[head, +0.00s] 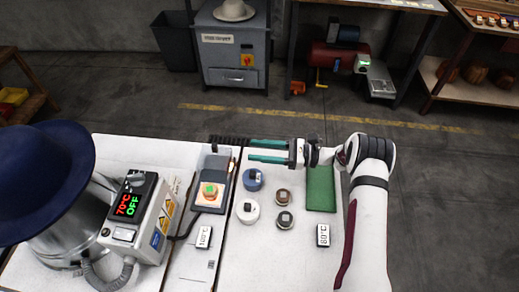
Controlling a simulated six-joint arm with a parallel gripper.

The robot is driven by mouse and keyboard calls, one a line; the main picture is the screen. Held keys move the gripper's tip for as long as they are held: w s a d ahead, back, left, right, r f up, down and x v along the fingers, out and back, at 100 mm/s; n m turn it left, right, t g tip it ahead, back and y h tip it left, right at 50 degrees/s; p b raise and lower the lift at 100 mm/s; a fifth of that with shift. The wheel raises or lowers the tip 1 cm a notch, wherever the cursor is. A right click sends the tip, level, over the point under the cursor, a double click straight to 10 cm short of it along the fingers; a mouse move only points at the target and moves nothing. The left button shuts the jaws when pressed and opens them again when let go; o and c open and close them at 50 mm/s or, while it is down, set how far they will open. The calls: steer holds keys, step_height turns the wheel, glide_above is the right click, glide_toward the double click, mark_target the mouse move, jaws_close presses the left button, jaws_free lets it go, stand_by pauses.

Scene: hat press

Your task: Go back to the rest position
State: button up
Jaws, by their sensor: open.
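My gripper (252,150) is at the end of my white arm, over the far edge of the white table. Its two green fingers point left, apart and with nothing between them. A dark blue hat (45,180) sits on a metal hat press (60,235) at the left. The control box (140,215) beside it reads 70°C in red and OFF in green.
A white table (265,265) holds several round tins, such as a blue one (252,180), a green pad (320,188), a grey device (213,185) with an orange-and-green top, and blocks marked 100°C (203,238) and 80°C (323,235). A brush (228,139) lies near the fingers.

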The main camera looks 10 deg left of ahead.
steer(key=shift+r, duration=0.1)
steer(key=s+d+r+n+g+h, duration=0.1)
steer(key=s+r+n+g+h, duration=0.45)
steer(key=s+r, duration=0.8)
steer(key=s+d+n+t+h, duration=0.2)
steer(key=s+d+h, duration=0.3)
steer(key=s, duration=0.5)
steer(key=s+d+n+t+h, duration=0.3)
steer(key=s+d+n+h, duration=0.2)
steer(key=s, duration=0.4)
steer(key=shift+s+d+r+h, duration=0.35)
steer(key=shift+s+d, duration=0.05)
steer(key=shift+d, duration=0.25)
